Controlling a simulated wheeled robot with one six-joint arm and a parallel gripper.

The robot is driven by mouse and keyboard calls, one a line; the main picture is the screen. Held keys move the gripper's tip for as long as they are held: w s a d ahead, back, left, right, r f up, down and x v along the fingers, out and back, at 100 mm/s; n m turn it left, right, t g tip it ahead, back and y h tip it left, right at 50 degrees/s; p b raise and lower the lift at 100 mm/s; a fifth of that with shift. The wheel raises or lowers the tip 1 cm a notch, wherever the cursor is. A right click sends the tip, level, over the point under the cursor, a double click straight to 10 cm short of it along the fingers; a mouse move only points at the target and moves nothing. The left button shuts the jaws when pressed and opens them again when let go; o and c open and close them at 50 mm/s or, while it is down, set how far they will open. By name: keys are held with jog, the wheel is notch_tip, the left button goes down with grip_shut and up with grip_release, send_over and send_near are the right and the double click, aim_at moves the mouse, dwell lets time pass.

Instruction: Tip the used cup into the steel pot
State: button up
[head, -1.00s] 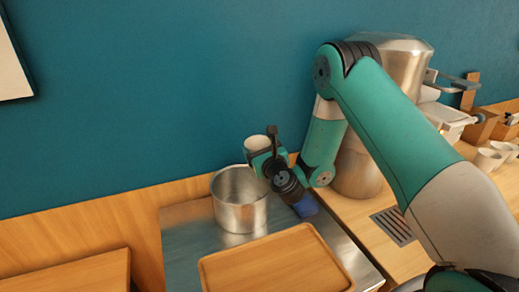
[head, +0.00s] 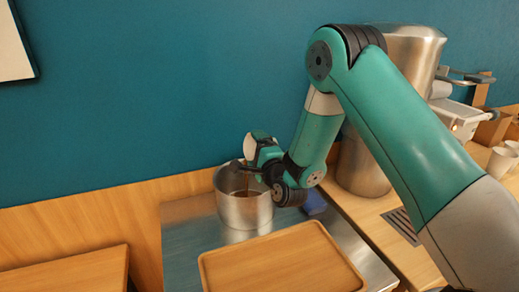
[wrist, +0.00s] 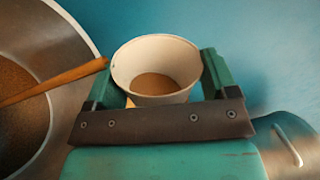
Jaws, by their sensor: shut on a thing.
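The used cup (head: 256,138) is white and tilted to the left over the steel pot (head: 243,212). My gripper (head: 263,153) is shut around it, above the pot's right rim. In the wrist view the cup (wrist: 158,60) sits between the two green fingers, with some brown liquid (wrist: 155,84) inside. The pot stands upright on a steel surface (head: 185,250).
A wooden tray (head: 280,262) lies in front of the pot. A blue item (head: 314,203) lies right of the pot. A tall steel container (head: 360,170) stands behind my arm. Several white cups (head: 500,160) stand far right. A teal wall is behind.

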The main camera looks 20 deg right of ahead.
aim_at(248, 156)
jog(key=n, duration=0.1)
jog(key=a+f+n+b, duration=0.1)
jog(key=shift+s+a+f+n, duration=0.1)
jog(key=shift+f+n, duration=0.2)
jog(key=shift+a+f+n+y+b, duration=0.15)
jog(key=shift+a+n+y, duration=0.15)
jog(key=shift+n, duration=0.65)
jog(key=shift+a+r+n+y+b, duration=0.1)
jog(key=shift+a+n+y+b, duration=0.2)
jog(key=shift+n, duration=0.65)
jog(key=shift+p, duration=0.3)
